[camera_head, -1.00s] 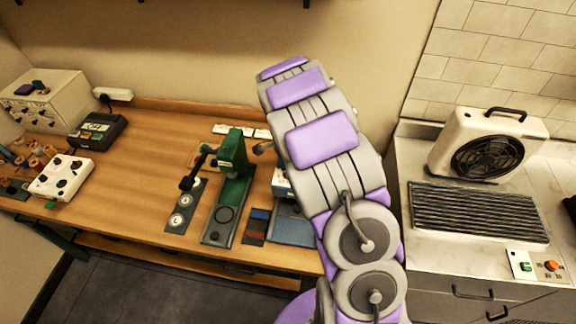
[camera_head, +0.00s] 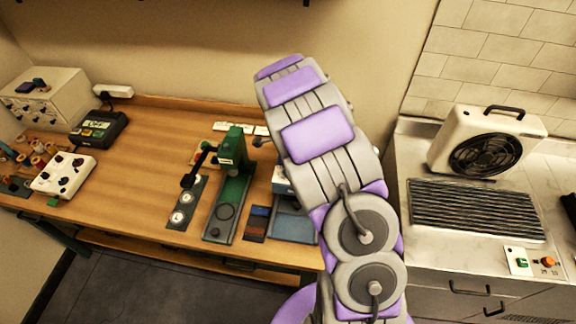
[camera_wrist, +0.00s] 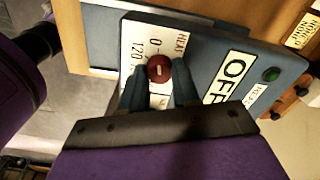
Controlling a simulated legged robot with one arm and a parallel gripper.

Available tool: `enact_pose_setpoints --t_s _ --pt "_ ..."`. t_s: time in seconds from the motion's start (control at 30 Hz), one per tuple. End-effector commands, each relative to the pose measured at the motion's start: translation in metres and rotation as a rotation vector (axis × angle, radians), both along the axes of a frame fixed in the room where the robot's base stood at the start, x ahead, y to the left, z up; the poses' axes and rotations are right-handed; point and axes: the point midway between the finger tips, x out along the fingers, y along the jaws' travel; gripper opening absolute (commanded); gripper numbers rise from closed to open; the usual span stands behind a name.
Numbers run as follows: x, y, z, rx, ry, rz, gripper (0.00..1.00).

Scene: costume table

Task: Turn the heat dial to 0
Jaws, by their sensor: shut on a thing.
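The heat dial (camera_wrist: 159,69) is a small dark red knob with a short pale mark, in the wrist view. It sits on a white label plate (camera_wrist: 136,42) printed HEAT, 0 and 120. My gripper (camera_wrist: 160,78) is shut on the dial, with one dark finger on each side of it. I cannot tell exactly which figure the pale mark meets. The plate is on a blue-grey panel (camera_wrist: 215,52). In the head view my purple and grey arm hides the gripper and the dial.
Beside the dial are a large OFF sign (camera_wrist: 232,80) and a green button or lamp (camera_wrist: 271,74). On the wooden bench (camera_head: 140,190) stand a green press (camera_head: 232,175) and a white knobbed box (camera_head: 62,175). A fan unit (camera_head: 487,140) stands on the right counter.

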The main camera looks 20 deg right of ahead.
Motion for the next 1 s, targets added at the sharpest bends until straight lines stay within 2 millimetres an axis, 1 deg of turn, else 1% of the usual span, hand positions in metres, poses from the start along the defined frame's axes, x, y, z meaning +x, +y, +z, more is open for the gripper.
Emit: enact_pose_setpoints --t_s 0.03,0.07,0.3,0.53,0.67,0.77,1.0 --pt "0.000 0.001 -0.001 0.001 0.002 -0.001 0.00" --pt "0.000 0.001 -0.001 0.001 0.002 -0.001 0.33" --pt "-0.001 0.000 0.000 0.001 -0.001 0.000 0.56" --pt "-0.001 0.000 0.001 0.000 -0.002 0.001 0.56" --pt "0.000 0.000 0.008 -0.001 -0.005 0.001 0.56" --pt "0.000 0.000 0.022 -0.001 -0.007 0.001 0.56" --pt "0.000 0.000 0.075 -0.001 -0.006 0.001 0.56"
